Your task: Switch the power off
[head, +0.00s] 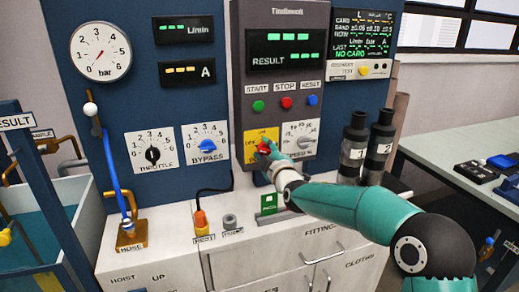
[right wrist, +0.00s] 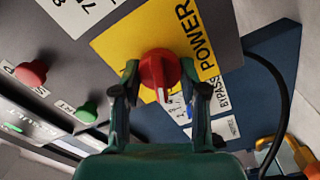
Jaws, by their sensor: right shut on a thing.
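The red power knob (head: 264,147) sits on a yellow plate (head: 252,136) low on the grey control panel. In the right wrist view the red knob (right wrist: 158,70) stands out from the yellow plate (right wrist: 122,45) marked POWER. A white mark on the knob points toward the bottom of that view; the position lettering around it is mostly hidden. My right gripper (head: 268,153) reaches in from the right. In the right wrist view its fingers (right wrist: 160,80) are shut on the knob, one on each side. My left gripper is not in view.
START (head: 259,105), STOP (head: 286,102) and RESET (head: 312,99) buttons sit above the plate. A speed dial (head: 305,142) is right beside it, the blue bypass knob (head: 207,145) to its left. Two dark cylinders (head: 354,150) stand right of the panel. A green tag (head: 268,203) is below.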

